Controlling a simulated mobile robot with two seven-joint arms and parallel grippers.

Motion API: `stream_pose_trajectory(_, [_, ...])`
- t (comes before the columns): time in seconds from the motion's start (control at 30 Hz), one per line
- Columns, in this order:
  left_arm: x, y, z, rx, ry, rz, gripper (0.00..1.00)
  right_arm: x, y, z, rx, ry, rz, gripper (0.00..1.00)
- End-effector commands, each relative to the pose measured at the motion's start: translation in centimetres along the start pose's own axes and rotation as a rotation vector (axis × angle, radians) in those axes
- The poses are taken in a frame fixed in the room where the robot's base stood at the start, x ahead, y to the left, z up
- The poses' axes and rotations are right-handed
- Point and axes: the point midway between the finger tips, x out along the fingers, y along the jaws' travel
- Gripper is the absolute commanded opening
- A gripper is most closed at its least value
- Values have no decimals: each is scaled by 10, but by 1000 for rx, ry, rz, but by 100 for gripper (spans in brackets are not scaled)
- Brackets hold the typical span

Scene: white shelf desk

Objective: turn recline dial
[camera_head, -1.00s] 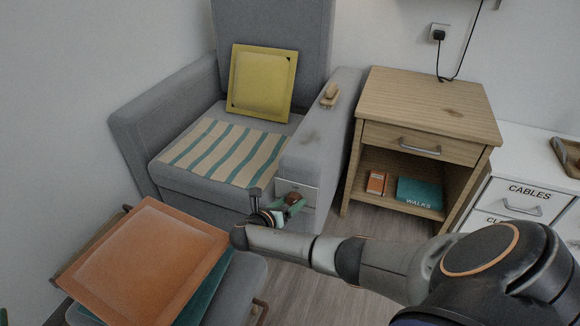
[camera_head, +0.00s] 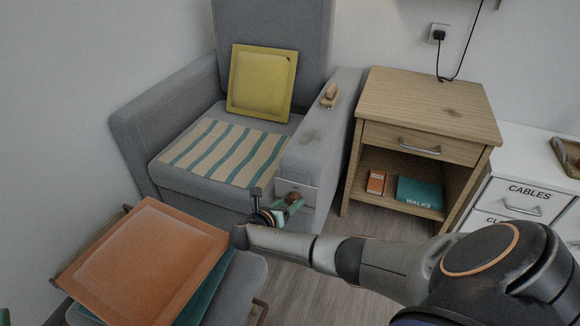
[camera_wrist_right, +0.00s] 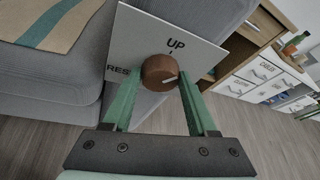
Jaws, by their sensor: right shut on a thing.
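The recline dial is a round brown knob (camera_wrist_right: 159,73) with a pale pointer line. It sits on a light panel (camera_wrist_right: 200,47) on the front of the grey armchair's (camera_head: 300,158) right armrest. The panel reads "UP" above the dial and "RES" at its left, the rest hidden. The pointer line aims to the right and slightly up in the wrist view. My right gripper (camera_wrist_right: 160,88) has its two green fingers closed on either side of the dial. In the head view the right gripper (camera_head: 284,206) reaches the panel (camera_head: 301,191).
A yellow cushion (camera_head: 262,82) and striped cloth (camera_head: 222,152) are on the chair. A wooden nightstand (camera_head: 430,105) and white drawers (camera_head: 515,190) stand at the right. Bare floor lies between.

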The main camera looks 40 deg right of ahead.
Motion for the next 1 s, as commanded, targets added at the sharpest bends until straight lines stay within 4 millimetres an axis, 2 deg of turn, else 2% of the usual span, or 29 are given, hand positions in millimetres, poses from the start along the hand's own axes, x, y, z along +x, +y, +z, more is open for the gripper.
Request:
stream_pose_trajectory(0.37, [16, -9, -17, 26, 12, -8, 86, -2, -4, 2, 128, 11, 55, 3])
stream_pose_trajectory(0.7, [34, -21, -36, 82, 14, -9, 86, -1, -7, 1, 406, 30, 177, 3])
stream_pose_trajectory(1.0, [37, -22, -40, 94, 10, -12, 86, 1, -8, -3, 667, 46, 292, 3])
